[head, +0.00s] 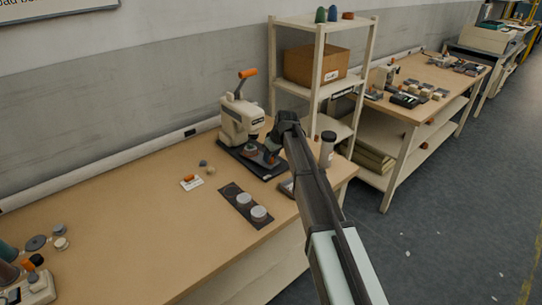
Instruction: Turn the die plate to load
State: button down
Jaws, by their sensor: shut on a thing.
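The cream press (241,122) stands on a dark base (240,163) at the back of the wooden bench. Its lever with an orange grip (248,73) points up. The die plate (265,160) is low at the front of the press, partly covered by my gripper. A small round die (251,149) shows beneath the press head. My gripper (273,152) reaches in from the right, pointing down, and is shut on the die plate at its right side. The exact contact is small and partly hidden by the gripper.
A small card with an orange piece (190,182) and small round parts lie left. A dark-capped cylinder (327,148) stands right of my arm. A shelf rack (320,90) rises behind. The bench's middle left is clear.

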jog(key=shift+w+d+n+g+y, duration=0.1)
jog(key=shift+n+g+y, duration=0.15)
jog(key=shift+n, duration=0.7)
jog(key=shift+w+n+g+y, duration=0.15)
jog(key=shift+n+g, duration=0.2)
jog(key=shift+n, duration=0.6)
jog(key=shift+n+g, duration=0.9)
jog(key=shift+n, duration=1.3)
jog(key=shift+w+n+g, duration=0.2)
jog(key=shift+n+g, duration=0.5)
jog(key=shift+n, duration=1.2)
jog(key=shift+n+g, duration=0.5)
jog(key=shift+n, duration=1)
jog(key=shift+n+h, duration=0.3)
jog(key=shift+n, duration=0.2)
jog(key=c, duration=0.8)
grip_release()
jog(key=shift+g, duration=0.3)
jog(key=shift+w+r, duration=0.1)
